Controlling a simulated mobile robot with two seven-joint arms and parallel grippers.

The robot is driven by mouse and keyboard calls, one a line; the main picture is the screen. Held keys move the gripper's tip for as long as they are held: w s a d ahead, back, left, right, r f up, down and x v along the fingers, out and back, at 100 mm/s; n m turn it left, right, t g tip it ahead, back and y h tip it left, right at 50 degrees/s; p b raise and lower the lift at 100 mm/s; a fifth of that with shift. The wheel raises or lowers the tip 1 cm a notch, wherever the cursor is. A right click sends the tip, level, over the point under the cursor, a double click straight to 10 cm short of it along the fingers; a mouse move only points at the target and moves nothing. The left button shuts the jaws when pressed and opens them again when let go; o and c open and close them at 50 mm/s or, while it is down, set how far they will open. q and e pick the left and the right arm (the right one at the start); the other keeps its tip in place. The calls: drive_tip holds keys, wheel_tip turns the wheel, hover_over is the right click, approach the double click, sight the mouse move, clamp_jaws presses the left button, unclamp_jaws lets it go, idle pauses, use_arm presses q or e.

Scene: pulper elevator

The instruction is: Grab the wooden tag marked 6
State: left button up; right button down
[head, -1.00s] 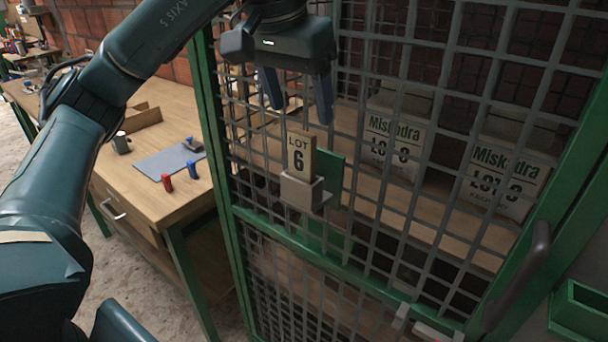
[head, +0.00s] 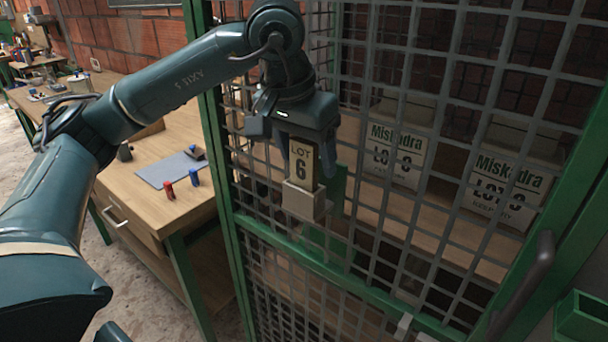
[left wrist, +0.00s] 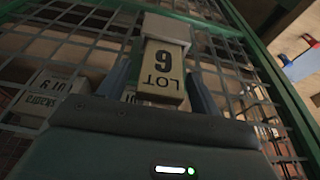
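The wooden tag marked LOT 6 (head: 300,165) stands upright in a small pale holder (head: 304,200) on the green mesh door. My left gripper (head: 280,158) is right above and around the tag's upper part, its fingers pointing down. In the left wrist view the tag (left wrist: 163,70) shows upside down between the two blue fingers (left wrist: 160,85). The fingers are apart, with a visible gap on each side of the tag. The tag's lower end is hidden in the holder. My right gripper is not in view.
The mesh door (head: 400,235) has a dark handle (head: 520,285) at right. A wooden workbench (head: 150,205) at left bears a grey mat (head: 172,170) and small red and blue items. A green bin (head: 582,318) is at lower right.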

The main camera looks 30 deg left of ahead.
use_arm(q)
drive_tip(key=c, duration=0.9)
drive_tip(key=shift+r, duration=0.1)
drive_tip(key=shift+c, duration=0.2)
